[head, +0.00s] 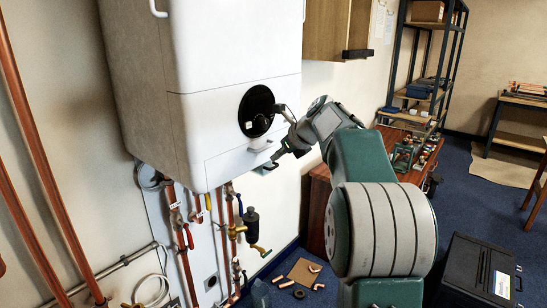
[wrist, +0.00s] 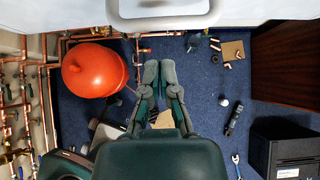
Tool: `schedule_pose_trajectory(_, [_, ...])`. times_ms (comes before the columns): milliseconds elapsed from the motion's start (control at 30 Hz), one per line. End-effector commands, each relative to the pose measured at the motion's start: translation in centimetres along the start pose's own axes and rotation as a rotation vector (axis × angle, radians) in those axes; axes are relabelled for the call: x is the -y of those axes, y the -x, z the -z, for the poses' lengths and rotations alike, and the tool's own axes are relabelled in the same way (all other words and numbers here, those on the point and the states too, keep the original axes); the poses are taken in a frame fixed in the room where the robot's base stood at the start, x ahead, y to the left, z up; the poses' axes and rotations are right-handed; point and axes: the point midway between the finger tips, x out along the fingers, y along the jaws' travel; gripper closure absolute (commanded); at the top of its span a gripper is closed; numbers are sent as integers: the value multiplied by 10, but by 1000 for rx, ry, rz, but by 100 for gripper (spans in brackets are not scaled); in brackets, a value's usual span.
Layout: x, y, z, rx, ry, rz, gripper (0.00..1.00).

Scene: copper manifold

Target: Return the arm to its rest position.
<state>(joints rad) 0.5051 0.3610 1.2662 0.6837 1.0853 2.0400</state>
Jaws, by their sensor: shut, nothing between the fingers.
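My gripper (head: 268,167) is in front of the lower part of the white wall unit (head: 235,122) in the head view, close to its underside and black round dial. I cannot tell the exact gap there. In the wrist view my gripper (wrist: 159,70) points down over the blue floor, its two fingers together with nothing between them. My arm comes up from the lower right in the head view and is stretched out toward the unit.
Copper pipes and valves (head: 188,235) hang below the unit. A wooden cabinet (head: 318,210) stands beside my arm. A black case (head: 478,272) sits at lower right. The wrist view shows an orange vessel (wrist: 94,70) and loose tools on blue floor.

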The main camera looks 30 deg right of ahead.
Motion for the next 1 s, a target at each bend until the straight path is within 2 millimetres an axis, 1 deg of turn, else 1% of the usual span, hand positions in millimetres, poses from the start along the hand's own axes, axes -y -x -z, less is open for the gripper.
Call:
schedule_pose_trajectory(33, [1,9,-5,0,-1,1,100])
schedule_pose_trajectory(200, [1,39,-20,-3,-1,-1,100])
schedule_pose_trajectory(333, [1,55,-29,-4,-2,-2,100])
schedule_pose_trajectory(500, [0,64,-34,-6,-4,-4,100])
schedule_pose_trajectory(667, [0,65,-34,-7,-3,-4,100])
schedule_pose_trajectory(733, [-5,66,-34,-12,23,-4,100])
schedule_pose_trajectory(767, [-10,66,-34,-17,48,-4,100])
schedule_pose_trajectory(867, [-38,70,-31,-46,207,-3,100])
schedule_pose_trajectory(1000, [-94,76,-14,-108,544,-13,100])
